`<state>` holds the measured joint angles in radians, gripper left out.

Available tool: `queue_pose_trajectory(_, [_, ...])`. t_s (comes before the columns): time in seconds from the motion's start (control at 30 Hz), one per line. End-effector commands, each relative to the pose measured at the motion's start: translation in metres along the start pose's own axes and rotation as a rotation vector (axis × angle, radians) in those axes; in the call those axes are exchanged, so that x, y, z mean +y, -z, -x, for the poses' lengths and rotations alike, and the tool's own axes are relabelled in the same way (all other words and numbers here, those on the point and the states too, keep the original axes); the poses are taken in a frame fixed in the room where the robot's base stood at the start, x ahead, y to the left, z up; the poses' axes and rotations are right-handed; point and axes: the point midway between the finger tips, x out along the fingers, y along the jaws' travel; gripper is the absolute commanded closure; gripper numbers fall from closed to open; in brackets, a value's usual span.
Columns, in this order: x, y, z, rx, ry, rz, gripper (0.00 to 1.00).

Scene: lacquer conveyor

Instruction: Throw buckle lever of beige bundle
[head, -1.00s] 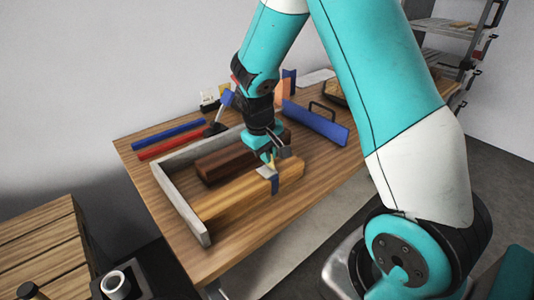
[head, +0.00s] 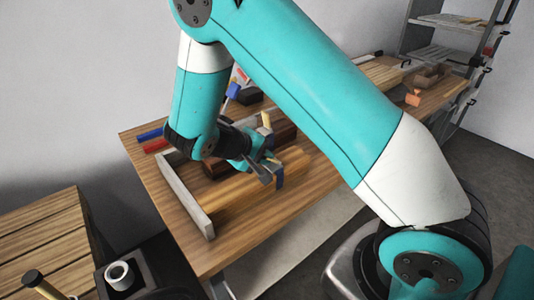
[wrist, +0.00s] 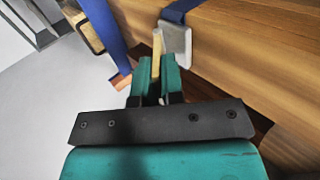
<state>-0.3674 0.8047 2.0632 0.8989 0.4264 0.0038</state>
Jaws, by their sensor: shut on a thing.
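The beige bundle (head: 245,190) is a long light-wood block on the bench, with a blue strap (head: 280,180) around it near its right end. In the wrist view the bundle (wrist: 250,55) fills the upper right, and a grey buckle plate (wrist: 177,45) sits at the strap. My gripper (wrist: 154,72) is shut on the pale yellow buckle lever (wrist: 157,44), just beside the plate. In the head view my gripper (head: 268,170) lies low and tilted over at the strapped end; its fingers partly hide the buckle.
A dark brown bundle (head: 216,167) lies behind the beige one, inside a grey fence (head: 185,194). Red (head: 156,145) and blue (head: 150,134) bars lie at the bench's back left. A pale upright peg (head: 266,120) stands behind my gripper. The bench front is clear.

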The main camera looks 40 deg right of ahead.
Motion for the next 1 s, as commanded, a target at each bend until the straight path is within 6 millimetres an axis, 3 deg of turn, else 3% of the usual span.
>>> queue_pose_trajectory(0.4, [-0.0119, -0.0001, -0.0021, -0.001, -0.212, 0.002, 1.00])
queue_pose_trajectory(1.0, [-0.0123, -0.0002, -0.0026, -0.003, -0.248, 0.000, 1.00])
